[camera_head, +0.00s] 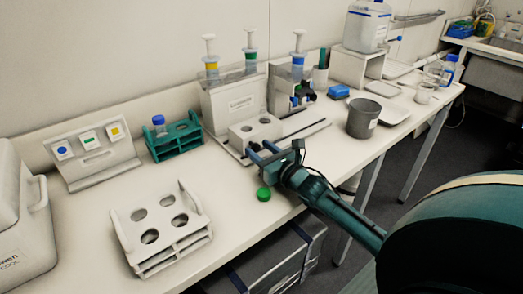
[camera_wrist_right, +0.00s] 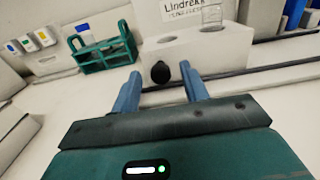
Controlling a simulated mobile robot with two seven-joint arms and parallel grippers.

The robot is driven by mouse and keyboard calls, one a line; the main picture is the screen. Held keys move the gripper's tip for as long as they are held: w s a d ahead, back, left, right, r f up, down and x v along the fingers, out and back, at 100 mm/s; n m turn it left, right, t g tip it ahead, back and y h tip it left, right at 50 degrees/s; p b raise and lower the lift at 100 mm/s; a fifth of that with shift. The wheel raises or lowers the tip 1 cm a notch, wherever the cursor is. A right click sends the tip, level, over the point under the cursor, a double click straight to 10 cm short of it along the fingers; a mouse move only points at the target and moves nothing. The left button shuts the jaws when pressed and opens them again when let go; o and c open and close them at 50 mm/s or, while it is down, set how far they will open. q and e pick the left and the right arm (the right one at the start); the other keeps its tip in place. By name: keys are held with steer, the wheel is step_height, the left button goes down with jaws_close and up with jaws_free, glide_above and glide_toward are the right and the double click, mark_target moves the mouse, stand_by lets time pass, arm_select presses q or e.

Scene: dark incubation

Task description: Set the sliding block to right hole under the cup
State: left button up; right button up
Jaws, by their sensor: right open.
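The sliding block (camera_head: 255,131) is white with two round holes on top and stands in front of the dispenser labelled Lindrekk. Its black knob (camera_wrist_right: 160,73) faces my right gripper. A small clear cup (camera_wrist_right: 211,15) shows at the right hole in the right wrist view; whether it sits in the hole or behind it is hard to tell. My right gripper (camera_head: 261,152) is open and empty, in front of the block. In the right wrist view its blue fingers (camera_wrist_right: 160,84) point at the knob, one on each side of it in the picture. My left gripper is out of view.
A green cap (camera_head: 263,194) lies near the table's front edge, close to my right gripper. A white rack (camera_head: 160,262) and a green tube rack (camera_head: 187,147) stand left. A grey beaker (camera_head: 363,118) stands right. The table between the racks is clear.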

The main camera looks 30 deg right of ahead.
mark_target(281, 129)
steer(key=shift+c, duration=0.4)
jaws_close()
steer(key=shift+d, duration=0.1)
